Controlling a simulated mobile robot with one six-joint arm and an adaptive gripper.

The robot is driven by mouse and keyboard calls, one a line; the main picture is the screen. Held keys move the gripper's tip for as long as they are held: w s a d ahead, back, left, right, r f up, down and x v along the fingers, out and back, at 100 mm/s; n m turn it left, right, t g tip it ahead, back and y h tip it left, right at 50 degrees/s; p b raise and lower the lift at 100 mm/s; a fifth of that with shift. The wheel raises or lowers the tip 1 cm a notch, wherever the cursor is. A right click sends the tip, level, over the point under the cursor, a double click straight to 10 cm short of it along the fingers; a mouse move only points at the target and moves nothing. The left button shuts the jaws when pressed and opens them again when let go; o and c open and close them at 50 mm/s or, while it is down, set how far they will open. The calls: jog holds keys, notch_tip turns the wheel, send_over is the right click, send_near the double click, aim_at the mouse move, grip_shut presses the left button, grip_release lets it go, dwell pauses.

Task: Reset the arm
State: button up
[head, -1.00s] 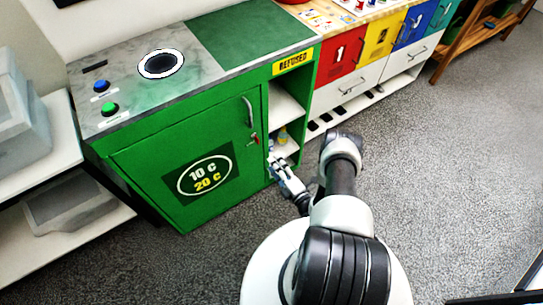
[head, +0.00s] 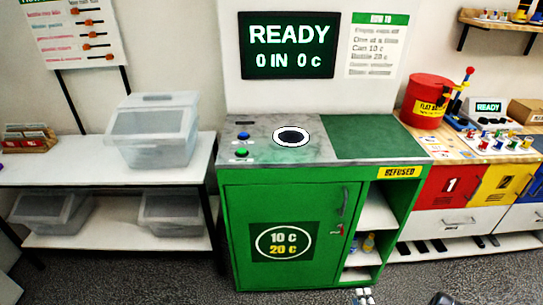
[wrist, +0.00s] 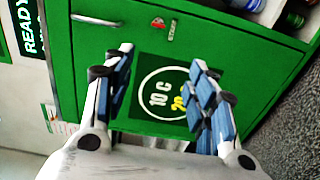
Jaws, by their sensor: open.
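My gripper (wrist: 158,95) is open and empty in the wrist view, with its two blue-padded fingers apart. It points at the front of the green cabinet (wrist: 100,45), whose 10 c / 20 c label (wrist: 163,92) shows between the fingers. In the head view only the tip of my gripper (head: 364,297) shows at the bottom edge, low in front of the cabinet (head: 240,230) and its open shelves. The rest of my arm is mostly out of the head view.
The screen (head: 289,46) reads READY, 0 IN, 0 c. A bottle (head: 368,243) stands on a shelf under the REFUSED sign (head: 398,172). A clear bin (head: 152,133) sits on the left table; a red bucket (head: 424,101) stands right. Grey floor lies in front.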

jog(key=w+d+r+m+g, duration=0.1)
jog(key=w+d+r+g, duration=0.15)
jog(key=w+r, duration=0.5)
jog(key=w+d+r+m+g, duration=0.1)
jog(key=w+d+r+g, duration=0.15)
jog(key=w+r, duration=0.5)
notch_tip(320, 180, up, 18)
jog(key=w+a+m+g+h, duration=0.1)
jog(key=a+m+g+h, duration=0.1)
jog(key=m, duration=0.3)
jog(key=s+a+r+m+g, duration=0.3)
jog(key=s+a+r+m, duration=0.45)
jog(key=s+r, duration=0.6)
jog(key=s+a+r+m+g, duration=0.1)
jog(key=s+a, duration=0.3)
jog(key=s, duration=0.3)
jog(key=s+a+m+g+y, duration=0.1)
jog(key=s+a, duration=0.3)
jog(key=s, duration=0.4)
jog(key=s+a+r+m+g, duration=0.1)
jog(key=s+a, duration=0.3)
jog(key=s, duration=0.4)
jog(key=shift+a+r+m, duration=0.2)
jog(key=shift+r+m, duration=0.15)
jog(key=shift+m, duration=0.2)
